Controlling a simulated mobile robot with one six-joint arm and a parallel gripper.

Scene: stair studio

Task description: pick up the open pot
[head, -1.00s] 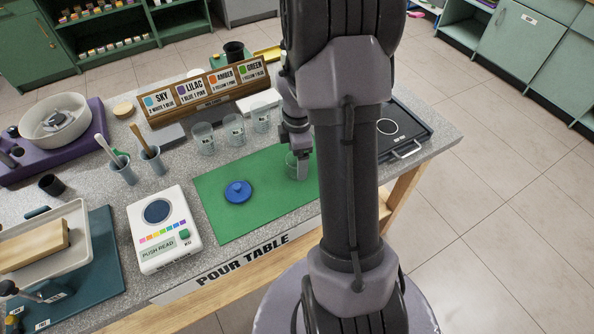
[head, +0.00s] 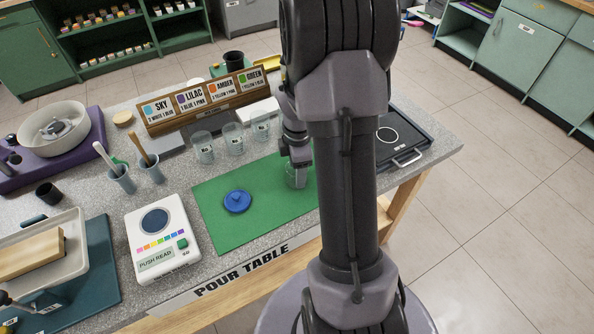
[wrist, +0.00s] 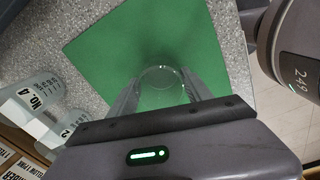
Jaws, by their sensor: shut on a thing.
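The open pot, a small clear glass pot (head: 296,177), is at the right part of the green mat (head: 225,226), partly hidden by my gripper and arm in the head view. In the wrist view the clear pot (wrist: 161,82) shows as a round rim between my fingers. My gripper (wrist: 160,98) is shut on the pot, one finger on each side. In the head view my gripper (head: 300,168) reaches down at the pot. Whether the pot touches the mat is hard to tell. A blue lid (head: 237,201) with a knob lies on the mat to the left.
Several clear cups (head: 233,136) stand behind the mat, before the wooden colour sign (head: 203,96). A white reader (head: 163,238) stands left of the mat. A black tray (head: 402,140) lies at the right. The mat's front is clear.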

